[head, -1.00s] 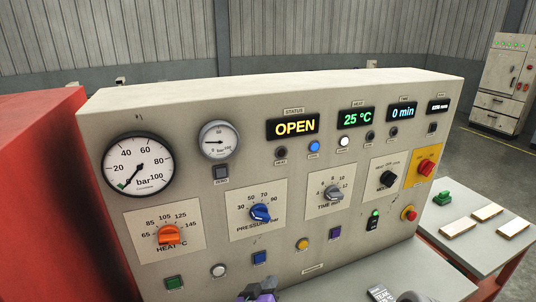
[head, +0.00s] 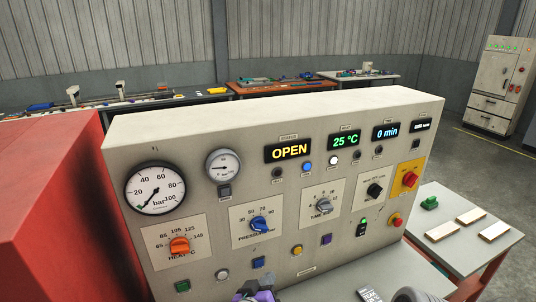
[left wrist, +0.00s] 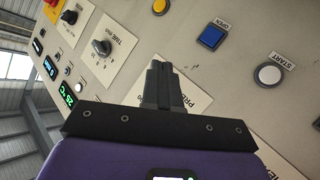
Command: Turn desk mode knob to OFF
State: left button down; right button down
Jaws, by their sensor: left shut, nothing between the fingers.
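The black mode knob (head: 375,190) sits on a pale label plate at the right of the control panel (head: 330,262) in the head view. Its markings are too small to read its setting surely. My left gripper (head: 262,288) is purple and dark, at the bottom of the head view, low and left of the mode knob. In the left wrist view my left gripper (left wrist: 161,68) is shut and empty, its fingers in front of the pressure plate. My right gripper is not in view.
Other knobs are the orange heat knob (head: 180,246), blue pressure knob (head: 259,224) and grey time knob (head: 323,205). A side table (head: 498,240) holds pale slabs. A red block (head: 50,200) stands left.

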aim_at(374, 190)
jog(key=k, duration=0.85)
